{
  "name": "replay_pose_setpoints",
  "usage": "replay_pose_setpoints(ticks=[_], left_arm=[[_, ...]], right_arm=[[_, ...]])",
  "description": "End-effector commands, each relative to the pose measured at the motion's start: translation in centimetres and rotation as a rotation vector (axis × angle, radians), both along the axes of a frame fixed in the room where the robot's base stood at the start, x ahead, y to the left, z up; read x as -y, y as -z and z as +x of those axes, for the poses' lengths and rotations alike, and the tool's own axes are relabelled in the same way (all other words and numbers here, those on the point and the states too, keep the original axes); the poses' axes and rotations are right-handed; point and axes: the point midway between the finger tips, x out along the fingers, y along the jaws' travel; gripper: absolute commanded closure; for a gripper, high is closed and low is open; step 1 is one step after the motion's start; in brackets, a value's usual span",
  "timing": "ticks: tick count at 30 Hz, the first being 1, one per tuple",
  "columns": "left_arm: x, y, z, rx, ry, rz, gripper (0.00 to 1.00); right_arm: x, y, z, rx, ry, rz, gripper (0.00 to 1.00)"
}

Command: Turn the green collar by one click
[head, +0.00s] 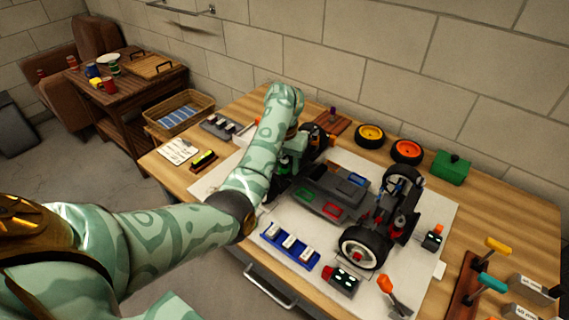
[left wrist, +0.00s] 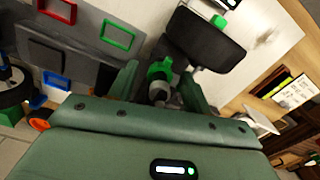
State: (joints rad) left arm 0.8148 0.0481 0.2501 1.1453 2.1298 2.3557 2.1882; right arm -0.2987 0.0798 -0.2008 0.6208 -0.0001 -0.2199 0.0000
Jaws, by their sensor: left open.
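The green collar (left wrist: 160,69) shows in the left wrist view on a grey shaft, beside a black wheel-like part (left wrist: 205,40). My left gripper (left wrist: 160,84) is open, with one finger on each side of the collar; I cannot tell whether either finger touches it. In the head view my left gripper (head: 290,160) is at the left end of the racecar, mostly hidden by my own forearm. The grey chassis (head: 313,188) lies on a white mat, with red, green and blue frames on it. My right gripper is in neither view.
A blue tray (head: 290,245) with white pieces and a red-black box (head: 342,280) lie near the front edge. Yellow (head: 370,136) and orange (head: 407,151) wheels and a green box (head: 451,168) are at the back. Screwdrivers (head: 491,283) stand at the right.

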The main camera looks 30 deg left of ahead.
Motion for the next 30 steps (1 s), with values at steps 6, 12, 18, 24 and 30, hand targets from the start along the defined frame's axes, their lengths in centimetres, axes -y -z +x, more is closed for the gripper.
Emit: replay_pose_setpoints(ticks=[6, 12, 18, 24, 30], left_arm=[[0.0, -0.1, 0.0, 0.000, 0.000, 0.000, 0.70], [0.0, -0.1, 0.0, 0.000, 0.000, 0.000, 0.96], [0.0, 0.0, 0.0, 0.000, 0.020, -0.002, 0.96], [0.1, 0.1, 0.0, 0.000, 0.108, -0.005, 0.96], [0.0, 0.1, 0.0, 0.000, 0.262, -0.004, 0.96]], right_arm=[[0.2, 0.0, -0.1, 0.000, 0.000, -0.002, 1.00], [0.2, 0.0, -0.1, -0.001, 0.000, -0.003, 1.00], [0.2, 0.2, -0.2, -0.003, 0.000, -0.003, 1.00], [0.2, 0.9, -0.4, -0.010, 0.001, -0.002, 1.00], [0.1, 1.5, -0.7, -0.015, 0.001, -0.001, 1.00]])
